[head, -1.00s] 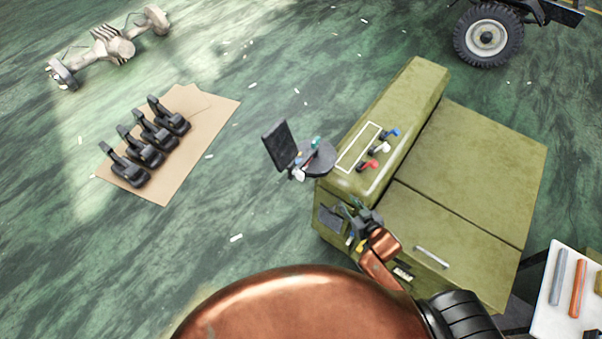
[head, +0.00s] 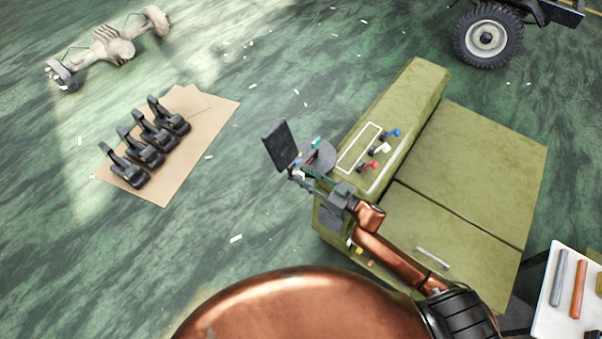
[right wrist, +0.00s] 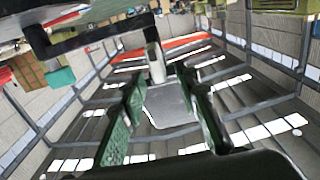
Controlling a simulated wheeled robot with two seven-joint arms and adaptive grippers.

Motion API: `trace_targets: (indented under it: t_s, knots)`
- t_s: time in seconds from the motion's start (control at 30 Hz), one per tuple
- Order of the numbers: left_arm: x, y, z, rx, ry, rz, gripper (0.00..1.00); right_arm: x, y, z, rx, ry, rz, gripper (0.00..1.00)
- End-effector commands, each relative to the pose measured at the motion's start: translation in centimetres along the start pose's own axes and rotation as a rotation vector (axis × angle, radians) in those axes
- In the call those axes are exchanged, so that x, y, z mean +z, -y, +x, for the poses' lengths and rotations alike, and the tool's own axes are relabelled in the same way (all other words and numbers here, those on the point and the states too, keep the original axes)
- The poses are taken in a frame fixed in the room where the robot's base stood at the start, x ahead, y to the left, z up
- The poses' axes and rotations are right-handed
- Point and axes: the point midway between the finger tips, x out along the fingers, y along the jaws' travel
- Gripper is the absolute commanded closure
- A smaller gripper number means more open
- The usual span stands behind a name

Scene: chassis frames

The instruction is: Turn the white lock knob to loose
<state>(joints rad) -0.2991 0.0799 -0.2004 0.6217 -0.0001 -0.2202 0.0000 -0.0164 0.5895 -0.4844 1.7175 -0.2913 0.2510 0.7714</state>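A dark flat panel (head: 280,144) stands on a round grey plate (head: 322,157) at the left end of the olive machine. A small white knob (head: 297,174) shows at the panel's foot, partly crowded by my gripper. In the right wrist view a white upright piece (right wrist: 157,70), which looks like this knob, stands between the fingertips. My right gripper (head: 312,184) is beside the plate. Its two green-padded fingers (right wrist: 159,80) are apart, with visible space around the white piece; I cannot tell whether either touches it. My left gripper is not in view.
A teal knob (head: 316,142) is on the plate. Blue (head: 391,133), white (head: 381,149) and red (head: 369,166) levers stand on the olive machine (head: 465,165). Black pedals lie on cardboard (head: 205,125) on the floor. A white tray (head: 553,318) is at the lower right.

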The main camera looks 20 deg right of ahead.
Motion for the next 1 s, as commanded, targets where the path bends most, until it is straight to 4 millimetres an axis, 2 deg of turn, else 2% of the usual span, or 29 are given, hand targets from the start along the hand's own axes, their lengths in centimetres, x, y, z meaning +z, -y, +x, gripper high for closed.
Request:
trace_targets:
  t_s: [0.1, 0.2, 0.47, 0.9, 1.0]
  knots:
    - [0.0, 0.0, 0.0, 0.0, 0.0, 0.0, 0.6, 0.0, 0.0, 1.3, 0.0, 0.0, 0.001, 0.71]
    - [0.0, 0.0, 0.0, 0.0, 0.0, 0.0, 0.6, 0.1, 0.0, 1.8, 0.0, 0.001, 0.001, 0.71]
    - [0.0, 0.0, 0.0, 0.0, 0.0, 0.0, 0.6, 0.1, 0.0, 1.9, 0.001, 0.001, 0.001, 0.71]
    - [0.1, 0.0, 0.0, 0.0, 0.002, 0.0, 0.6, 0.1, 0.0, 1.9, 0.001, 0.001, 0.001, 1.0]
    - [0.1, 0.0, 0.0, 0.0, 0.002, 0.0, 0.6, 0.1, 0.0, 1.9, 0.001, 0.001, 0.001, 1.0]
